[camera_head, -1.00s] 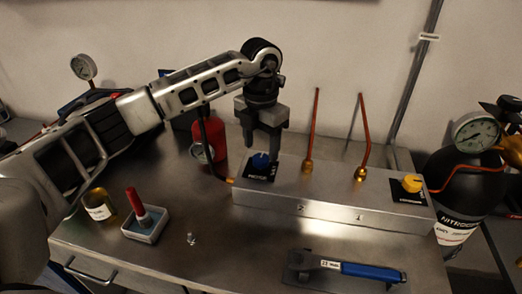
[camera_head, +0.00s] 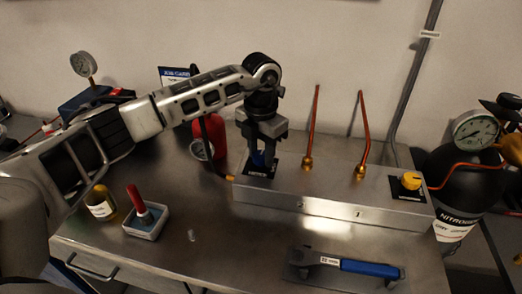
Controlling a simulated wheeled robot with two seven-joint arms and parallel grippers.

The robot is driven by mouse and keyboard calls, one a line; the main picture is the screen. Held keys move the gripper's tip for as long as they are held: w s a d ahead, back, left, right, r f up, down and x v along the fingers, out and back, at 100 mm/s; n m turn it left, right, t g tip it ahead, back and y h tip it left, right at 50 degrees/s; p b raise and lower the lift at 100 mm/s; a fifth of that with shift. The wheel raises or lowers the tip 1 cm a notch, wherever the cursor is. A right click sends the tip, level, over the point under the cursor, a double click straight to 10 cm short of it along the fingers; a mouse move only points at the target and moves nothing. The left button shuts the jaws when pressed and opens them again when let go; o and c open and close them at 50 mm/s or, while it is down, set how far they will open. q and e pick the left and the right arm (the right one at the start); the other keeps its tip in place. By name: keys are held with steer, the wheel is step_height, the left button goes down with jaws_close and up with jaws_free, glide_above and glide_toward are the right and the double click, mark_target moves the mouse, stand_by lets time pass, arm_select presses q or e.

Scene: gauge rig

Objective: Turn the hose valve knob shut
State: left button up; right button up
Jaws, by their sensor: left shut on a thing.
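A long metal manifold box (camera_head: 330,205) lies on the bench, with a blue knob (camera_head: 258,159) on a dark label plate at its left end. My left gripper (camera_head: 258,164) points down over this knob and is shut on it, a finger on each side. The fingers hide much of the knob, so its pointer direction is unclear. A yellow knob (camera_head: 411,180) sits on another dark plate at the box's right end, clear of the gripper. The lettering on both plates is too small to read surely. My right gripper is not in view.
Two copper tubes (camera_head: 313,125) (camera_head: 364,130) rise from the box right of the gripper. A red cylinder (camera_head: 212,135) and a gauge stand behind left. A blue-handled wrench (camera_head: 355,267) lies in front. A tray (camera_head: 146,222) with a red-handled tool and a jar (camera_head: 100,204) are at left.

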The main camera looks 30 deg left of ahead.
arm_select(q)
steer(key=shift+m, duration=0.3)
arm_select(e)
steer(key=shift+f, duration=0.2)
arm_select(q)
steer(key=shift+m+b, duration=0.55)
steer(key=shift+m, duration=0.05)
steer(key=m+b, duration=0.1)
steer(key=m, duration=0.1)
steer(key=shift+m, duration=0.3)
steer(key=m+b, duration=0.2)
steer(key=m, duration=0.3)
steer(key=m+b, duration=0.1)
steer(key=m, duration=0.2)
steer(key=shift+m+b, duration=0.3)
steer(key=shift+m, duration=0.1)
steer(key=m, duration=0.3)
steer(key=shift+b, duration=0.35)
steer(key=shift+r+m, duration=0.1)
steer(key=shift+m, duration=0.4)
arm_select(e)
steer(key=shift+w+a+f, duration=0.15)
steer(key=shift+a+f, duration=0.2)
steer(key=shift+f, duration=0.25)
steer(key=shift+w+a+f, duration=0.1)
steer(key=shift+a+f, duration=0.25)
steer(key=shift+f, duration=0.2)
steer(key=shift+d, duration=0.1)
